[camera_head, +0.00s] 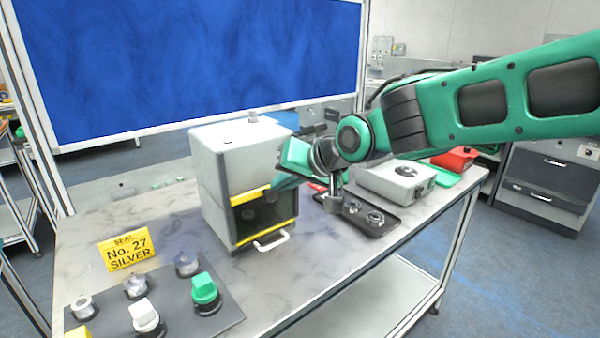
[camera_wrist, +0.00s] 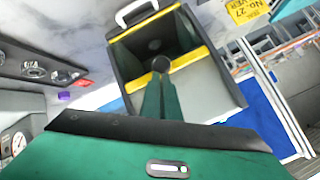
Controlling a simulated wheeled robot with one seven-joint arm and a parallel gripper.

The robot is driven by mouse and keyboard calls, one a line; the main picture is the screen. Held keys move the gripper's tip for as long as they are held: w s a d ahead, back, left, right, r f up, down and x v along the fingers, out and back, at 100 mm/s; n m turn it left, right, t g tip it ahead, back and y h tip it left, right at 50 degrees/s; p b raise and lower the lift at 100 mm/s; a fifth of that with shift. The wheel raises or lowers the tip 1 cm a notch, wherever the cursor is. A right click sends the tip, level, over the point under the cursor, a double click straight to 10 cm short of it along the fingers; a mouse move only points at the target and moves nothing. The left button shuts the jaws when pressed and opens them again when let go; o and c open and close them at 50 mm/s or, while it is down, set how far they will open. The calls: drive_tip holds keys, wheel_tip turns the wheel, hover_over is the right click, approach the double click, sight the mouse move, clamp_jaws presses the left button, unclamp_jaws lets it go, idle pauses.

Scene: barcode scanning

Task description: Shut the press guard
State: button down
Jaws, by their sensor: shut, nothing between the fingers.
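The press (camera_head: 225,165) is a pale grey box on the table, with a dark front opening between an upper yellow strip (camera_head: 250,196) and a lower yellow strip (camera_head: 268,233). A white handle (camera_head: 270,242) sticks out low at its front. In the wrist view the press (camera_wrist: 205,85) appears turned over, with the handle (camera_wrist: 136,12) at the top. I cannot tell which part of the front is the guard's panel. My gripper (camera_head: 274,190) is shut and empty, its green fingers (camera_wrist: 160,82) close to the upper yellow strip. Contact is unclear.
A dark tray with metal parts (camera_head: 365,215) and a grey device (camera_head: 395,180) stand right of the press. The table front before the handle is clear.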

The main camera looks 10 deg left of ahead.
drive_tip(key=shift+s+d+f, duration=0.1)
drive_tip(key=shift+d+f, duration=0.05)
drive_tip(key=shift+f, duration=0.4)
drive_tip(key=s+d+r, duration=0.4)
drive_tip(key=d+r, duration=0.4)
drive_tip(key=r, duration=0.2)
drive_tip(key=d+f+m+h, duration=0.15)
drive_tip(key=d+f, duration=0.25)
drive_tip(key=d, duration=0.5)
drive_tip(key=d+f+m+h, duration=0.1)
drive_tip(key=d+f+h, duration=0.2)
drive_tip(key=d, duration=0.7)
drive_tip(key=d+f+m+h, duration=0.2)
drive_tip(key=d+f, duration=0.2)
drive_tip(key=d, duration=0.5)
drive_tip(key=s+d+f+m+g+h, duration=0.25)
drive_tip(key=s+d+f, duration=0.25)
drive_tip(key=s+d, duration=0.6)
drive_tip(key=s+d+f+m+g, duration=0.1)
drive_tip(key=s+d+f+g, duration=0.1)
drive_tip(key=s+d, duration=0.2)
drive_tip(key=s+d+f+m+g+y, duration=0.1)
drive_tip(key=s+d+f+g, duration=0.1)
drive_tip(key=s, duration=0.7)
drive_tip(key=shift+s+d+f, duration=0.35)
drive_tip(key=shift+d+f, duration=0.45)
drive_tip(key=shift+d, duration=0.1)
